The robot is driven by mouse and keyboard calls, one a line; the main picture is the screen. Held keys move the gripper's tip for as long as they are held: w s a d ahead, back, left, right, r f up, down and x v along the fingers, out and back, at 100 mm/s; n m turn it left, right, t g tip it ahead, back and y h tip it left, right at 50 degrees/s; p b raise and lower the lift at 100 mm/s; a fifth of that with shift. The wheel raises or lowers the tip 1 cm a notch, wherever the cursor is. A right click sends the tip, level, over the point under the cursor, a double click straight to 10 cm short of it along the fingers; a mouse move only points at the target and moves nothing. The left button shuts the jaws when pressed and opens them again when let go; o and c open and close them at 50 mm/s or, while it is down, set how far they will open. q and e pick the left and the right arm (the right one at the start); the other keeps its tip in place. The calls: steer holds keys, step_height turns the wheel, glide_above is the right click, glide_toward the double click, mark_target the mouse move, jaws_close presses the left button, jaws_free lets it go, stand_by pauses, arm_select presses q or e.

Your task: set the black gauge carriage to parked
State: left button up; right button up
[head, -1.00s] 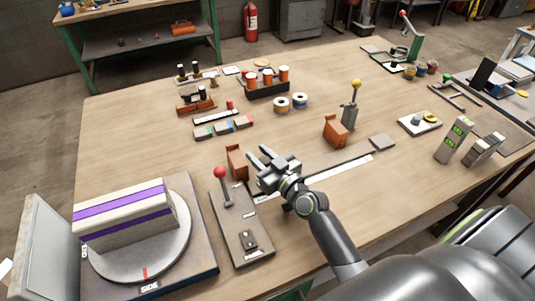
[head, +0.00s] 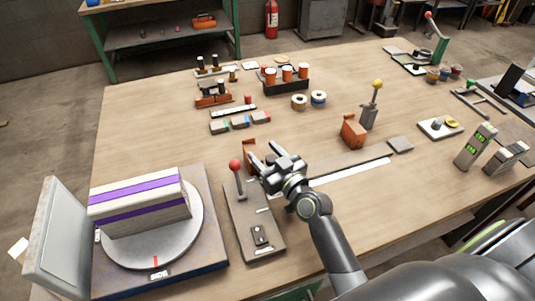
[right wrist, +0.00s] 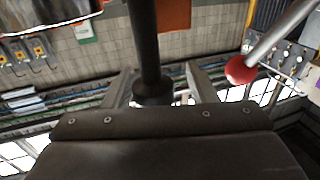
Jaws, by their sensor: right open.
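The gauge rail (head: 347,161) is a long grey bar with a white strip along its front, lying on the wooden table. My right gripper (head: 271,164) is over the rail's left end, beside the left orange block. It is open, and in the right wrist view a black post (right wrist: 145,40) with a collar stands between its fingers; it may belong to the black carriage. The carriage's body is hidden by my gripper in the head view. My left gripper is out of view.
A red-knobbed lever (head: 236,170) on a grey plate (head: 250,213) stands close left of my gripper; its red ball (right wrist: 241,70) shows in the wrist view. A turntable (head: 190,235) with a striped box is further left. A yellow-knobbed lever (head: 371,108) stands behind the rail.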

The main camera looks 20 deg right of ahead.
steer(key=shift+s+d+f, duration=0.1)
steer(key=shift+s, duration=0.3)
steer(key=b+v, duration=0.5)
steer(key=v, duration=1.1)
steer(key=shift+s, duration=0.35)
